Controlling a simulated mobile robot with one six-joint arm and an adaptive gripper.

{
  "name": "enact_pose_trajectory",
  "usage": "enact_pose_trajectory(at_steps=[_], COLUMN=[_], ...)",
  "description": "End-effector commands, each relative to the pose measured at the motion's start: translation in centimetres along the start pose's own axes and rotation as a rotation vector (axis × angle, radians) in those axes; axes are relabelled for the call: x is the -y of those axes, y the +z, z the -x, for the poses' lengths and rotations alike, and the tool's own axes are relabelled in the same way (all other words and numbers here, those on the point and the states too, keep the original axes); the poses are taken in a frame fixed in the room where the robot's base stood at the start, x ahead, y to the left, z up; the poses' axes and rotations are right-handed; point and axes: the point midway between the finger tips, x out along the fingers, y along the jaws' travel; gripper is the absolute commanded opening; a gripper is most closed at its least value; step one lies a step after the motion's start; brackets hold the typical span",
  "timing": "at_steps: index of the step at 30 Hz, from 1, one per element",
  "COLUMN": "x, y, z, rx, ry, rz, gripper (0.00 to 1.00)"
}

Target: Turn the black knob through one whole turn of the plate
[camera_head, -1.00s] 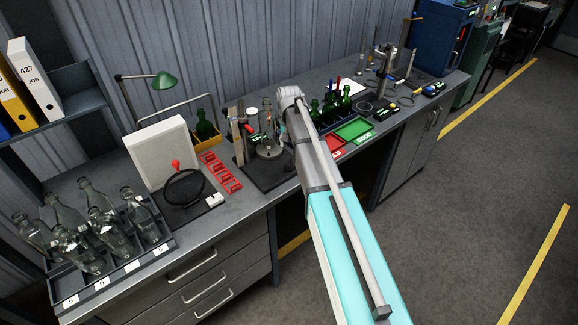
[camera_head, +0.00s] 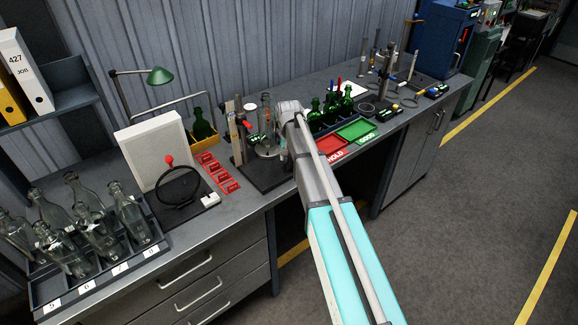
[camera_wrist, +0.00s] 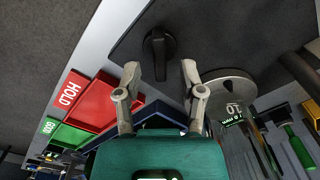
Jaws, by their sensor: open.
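The black knob (camera_wrist: 158,46) shows in the wrist view on a dark base, just beyond my fingertips and roughly centred between them. My gripper (camera_wrist: 160,69) is open, with one finger to each side and a gap between. The round metal plate (camera_wrist: 228,88) lies right of the fingers, with a "10" label by its edge. In the head view the plate (camera_head: 266,151) carries a clear bottle (camera_head: 266,122). There my arm hides the knob and the gripper's fingers. I cannot tell whether a finger touches the knob.
A red HOLD tray (camera_head: 331,149) and a green tray (camera_head: 356,130) lie right of my arm. Green bottles stand behind them. A ring-shaped stand (camera_head: 178,186) and a rack of clear bottles (camera_head: 150,254) are at the left. Tools lie right of the plate in the wrist view.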

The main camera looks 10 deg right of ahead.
Motion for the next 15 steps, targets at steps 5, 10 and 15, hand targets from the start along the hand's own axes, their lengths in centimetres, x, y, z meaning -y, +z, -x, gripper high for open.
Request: enact_pose_trajectory(at_steps=[5,10,15], x=[0.0,0.0,0.0], y=[0.0,0.0,0.0], z=[-1.6,-2.2,-2.4], rx=[0.0,0.0,0.0], ry=[0.0,0.0,0.0], rz=[0.0,0.0,0.0], gripper=[0.51,0.51,0.51])
